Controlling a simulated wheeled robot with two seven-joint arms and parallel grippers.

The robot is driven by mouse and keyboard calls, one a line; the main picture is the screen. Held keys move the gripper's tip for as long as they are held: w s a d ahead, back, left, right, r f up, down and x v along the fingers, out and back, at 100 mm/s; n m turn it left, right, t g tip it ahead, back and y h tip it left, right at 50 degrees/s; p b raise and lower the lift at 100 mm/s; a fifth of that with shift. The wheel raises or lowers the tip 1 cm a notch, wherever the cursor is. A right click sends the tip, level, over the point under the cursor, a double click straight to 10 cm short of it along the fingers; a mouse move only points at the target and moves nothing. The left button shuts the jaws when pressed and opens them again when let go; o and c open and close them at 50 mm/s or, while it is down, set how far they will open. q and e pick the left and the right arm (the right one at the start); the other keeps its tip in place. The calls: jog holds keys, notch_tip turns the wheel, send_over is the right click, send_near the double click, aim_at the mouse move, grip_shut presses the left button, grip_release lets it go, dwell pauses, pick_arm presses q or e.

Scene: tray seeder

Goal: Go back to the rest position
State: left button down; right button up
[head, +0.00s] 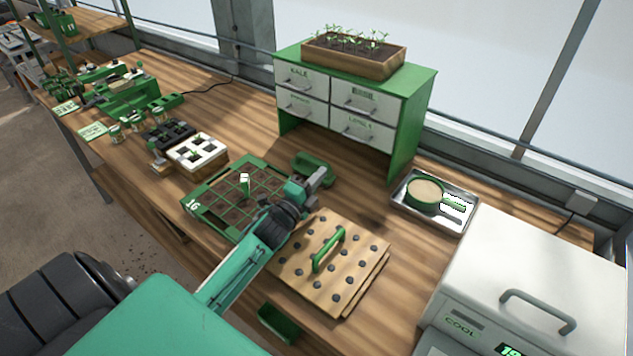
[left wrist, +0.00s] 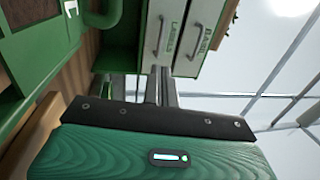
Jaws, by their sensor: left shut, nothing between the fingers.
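My left gripper (head: 321,176) is shut with nothing between its fingers. It is above the bench, between the green seed tray and the drawer cabinet (head: 352,103). In the left wrist view its narrow fingers (left wrist: 160,84) lie together and point toward the white drawer fronts. My left arm reaches in from the lower left and hides the near right part of the seed tray (head: 198,207). The tray is marked 16, holds dark soil in its cells, and has a small white-topped green marker (head: 245,184) standing in it. My right gripper is not in view.
A wooden board with a green handle (head: 328,250) lies close beside my arm. A green holder (head: 312,165) is just behind the gripper. A metal tray with a sieve (head: 425,193) and a white COOL box (head: 530,280) stand right.

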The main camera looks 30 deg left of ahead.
pick_arm(q)
jog(key=shift+s+f, duration=0.1)
jog(key=shift+s, duration=0.25)
